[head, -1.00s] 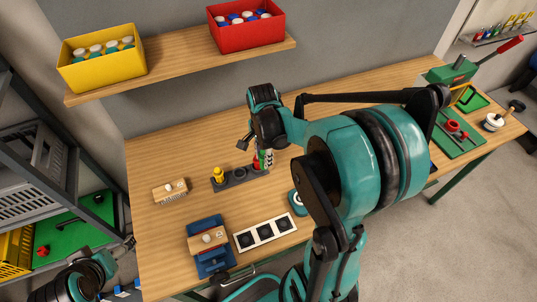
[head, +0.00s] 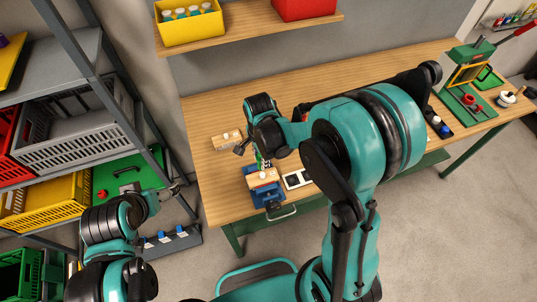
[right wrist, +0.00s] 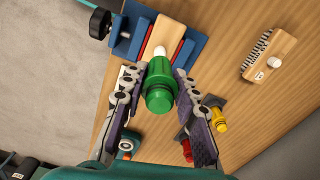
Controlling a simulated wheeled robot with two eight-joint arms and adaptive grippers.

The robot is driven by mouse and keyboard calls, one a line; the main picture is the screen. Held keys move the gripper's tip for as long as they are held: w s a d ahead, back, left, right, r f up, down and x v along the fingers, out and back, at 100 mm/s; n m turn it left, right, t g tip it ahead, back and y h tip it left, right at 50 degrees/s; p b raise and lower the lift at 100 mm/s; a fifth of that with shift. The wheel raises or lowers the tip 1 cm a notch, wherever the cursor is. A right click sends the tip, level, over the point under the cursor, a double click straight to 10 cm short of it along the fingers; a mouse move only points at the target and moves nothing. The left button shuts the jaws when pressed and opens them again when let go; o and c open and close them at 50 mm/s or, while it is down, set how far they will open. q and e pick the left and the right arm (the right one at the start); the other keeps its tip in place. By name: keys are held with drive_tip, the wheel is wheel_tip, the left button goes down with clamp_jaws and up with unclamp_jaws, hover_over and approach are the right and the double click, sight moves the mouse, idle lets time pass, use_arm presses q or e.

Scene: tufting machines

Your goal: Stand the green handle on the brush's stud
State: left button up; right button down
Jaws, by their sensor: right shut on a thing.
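The green handle (right wrist: 158,88) is between the fingers of my right gripper (right wrist: 162,78), which is shut on it. In the head view my right gripper (head: 256,153) is above the near-left part of the bench. The brush (head: 263,177) is a wooden block held in a blue vise (head: 272,196). In the right wrist view the brush (right wrist: 163,28) shows its pale stud (right wrist: 160,51) just beyond the handle's far end. I cannot tell whether they touch. My left gripper (head: 176,189) is by the shelf, away from the bench; its jaws are too small to read.
A loose bristled brush (head: 227,139) lies on the bench behind the vise. A yellow handle (right wrist: 218,118) and a red handle (right wrist: 187,148) stand nearby. A white block with dark squares (head: 298,179) is right of the vise. A grey shelf with crates (head: 75,140) stands left.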

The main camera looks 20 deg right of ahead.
drive_tip(key=shift+w+f+b, duration=0.1)
drive_tip(key=shift+f+b, duration=0.5)
drive_tip(key=shift+f, duration=0.35)
wheel_tip(320, 180, down, 2)
drive_tip(key=shift+f+b, duration=0.15)
drive_tip(key=shift+b, duration=0.75)
drive_tip(key=shift+f+b, duration=0.35)
drive_tip(key=shift+f, duration=0.05)
drive_tip(key=shift+r, duration=0.1)
drive_tip(key=shift+f+b, duration=0.75)
drive_tip(key=shift+b, duration=0.45)
idle(0.6)
drive_tip(key=c, duration=0.8)
unclamp_jaws()
drive_tip(key=shift+o, duration=0.2)
drive_tip(key=shift+r, duration=0.1)
